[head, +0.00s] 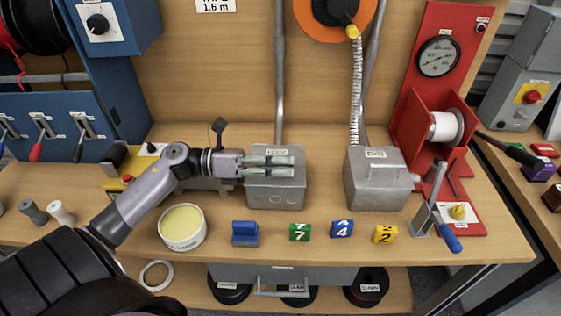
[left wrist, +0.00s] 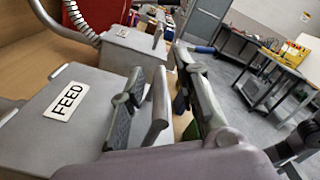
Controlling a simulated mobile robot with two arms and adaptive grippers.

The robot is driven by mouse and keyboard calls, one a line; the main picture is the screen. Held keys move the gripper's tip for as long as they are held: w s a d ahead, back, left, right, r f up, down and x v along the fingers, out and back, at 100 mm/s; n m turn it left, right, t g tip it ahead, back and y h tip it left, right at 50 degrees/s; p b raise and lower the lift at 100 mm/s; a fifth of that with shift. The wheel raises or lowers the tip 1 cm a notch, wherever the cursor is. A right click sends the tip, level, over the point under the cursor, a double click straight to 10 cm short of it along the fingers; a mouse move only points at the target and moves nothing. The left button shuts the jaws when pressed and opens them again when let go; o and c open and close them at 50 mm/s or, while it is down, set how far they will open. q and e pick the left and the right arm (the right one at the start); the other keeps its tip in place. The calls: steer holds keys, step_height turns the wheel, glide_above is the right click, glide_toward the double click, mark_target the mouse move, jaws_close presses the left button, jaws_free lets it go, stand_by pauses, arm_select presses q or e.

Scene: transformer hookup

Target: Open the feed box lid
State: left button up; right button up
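The feed box (head: 277,192) is a grey metal box on the bench, with its lid shut. Its FEED label (left wrist: 68,102) shows in the left wrist view, on the flat grey lid (left wrist: 45,128). My left gripper (head: 291,160) reaches in from the left over the lid in the head view and hides much of it. In the left wrist view, the left gripper's two fingers (left wrist: 160,98) stand apart. The lid's upright grey handle (left wrist: 158,108) is between them, with gaps visible. My right gripper is in neither view.
The grey exit box (head: 376,188) stands to the right, with a conduit rising behind it. A cream-filled tin (head: 183,227), a blue block (head: 245,234) and numbered blocks (head: 300,232) line the front. A red spool stand (head: 432,150) is at the right.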

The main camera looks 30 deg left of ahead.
arm_select(q)
jaws_close()
stand_by(0.6)
